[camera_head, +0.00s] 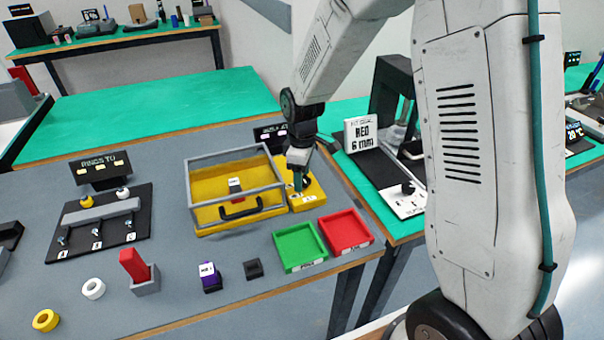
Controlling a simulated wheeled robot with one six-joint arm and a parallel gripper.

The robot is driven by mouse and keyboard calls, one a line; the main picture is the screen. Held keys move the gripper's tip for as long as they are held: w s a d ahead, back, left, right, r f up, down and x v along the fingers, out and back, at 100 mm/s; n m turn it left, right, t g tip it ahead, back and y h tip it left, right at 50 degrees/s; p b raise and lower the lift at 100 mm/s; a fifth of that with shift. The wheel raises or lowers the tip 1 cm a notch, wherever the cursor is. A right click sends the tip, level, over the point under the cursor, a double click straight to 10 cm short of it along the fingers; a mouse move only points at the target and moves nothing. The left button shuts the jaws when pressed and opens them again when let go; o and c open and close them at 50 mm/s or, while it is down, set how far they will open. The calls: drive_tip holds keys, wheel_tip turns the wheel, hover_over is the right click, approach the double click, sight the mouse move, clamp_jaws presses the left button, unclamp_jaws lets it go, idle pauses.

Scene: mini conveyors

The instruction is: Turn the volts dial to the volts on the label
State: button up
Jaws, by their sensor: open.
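A small yellow unit (308,204) stands on the grey table just right of a yellow case. A dark round part on its top, which may be the volts dial, is mostly hidden by my gripper. My gripper (299,184) points down over this unit, its fingers at or just above the top; I cannot tell whether they touch it. I see nothing held in it.
Green (299,266) and red (347,250) trays sit in front of the unit. A dark sign (268,134) stands behind it, partly covered by my arm.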

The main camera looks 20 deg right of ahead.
drive_tip(key=c, duration=1)
drive_tip(key=shift+m, duration=0.3)
drive_tip(key=m, duration=0.5)
drive_tip(key=shift+w+d+m, duration=0.1)
drive_tip(key=shift+m, duration=0.2)
drive_tip(key=m, duration=0.5)
drive_tip(key=shift+d, duration=0.1)
drive_tip(key=shift+m, duration=0.4)
drive_tip(key=o, duration=1)
